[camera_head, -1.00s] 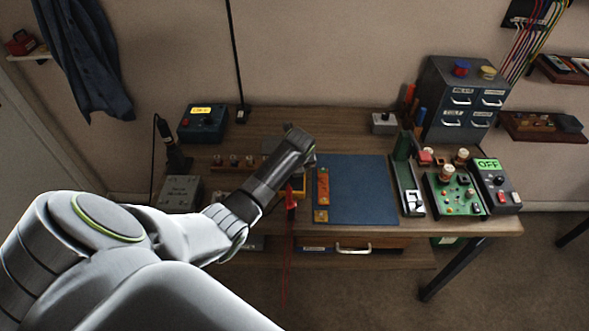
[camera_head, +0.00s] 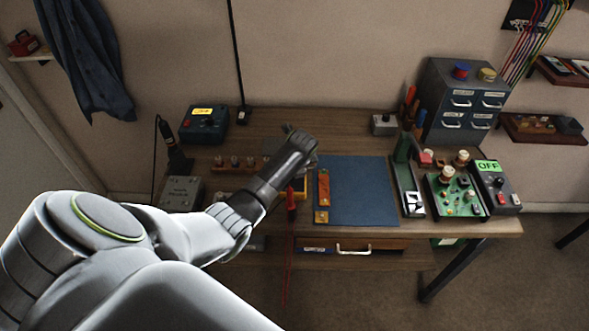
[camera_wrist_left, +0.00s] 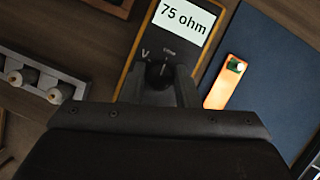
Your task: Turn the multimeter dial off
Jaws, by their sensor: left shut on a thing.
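The multimeter (camera_wrist_left: 151,36) has a yellow-orange edge, a dark face and a screen reading "75 ohm" in the left wrist view. Its black dial (camera_wrist_left: 158,72) sits below the screen, with a "V" mark to its left and a small label above it. My left gripper (camera_wrist_left: 165,86) is shut on the dial, one finger on each side. In the head view my arm covers most of the multimeter, and only a bit of its yellow edge (camera_head: 300,188) shows. The fingertips are hidden there. My right gripper is not in view.
A blue mat (camera_head: 360,190) with an orange strip (camera_head: 323,187) lies right of the multimeter. A rail with knobs (camera_wrist_left: 40,82) lies to its left. A red probe (camera_head: 291,204) is close to my wrist. A green circuit board (camera_head: 455,195) stands at the right.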

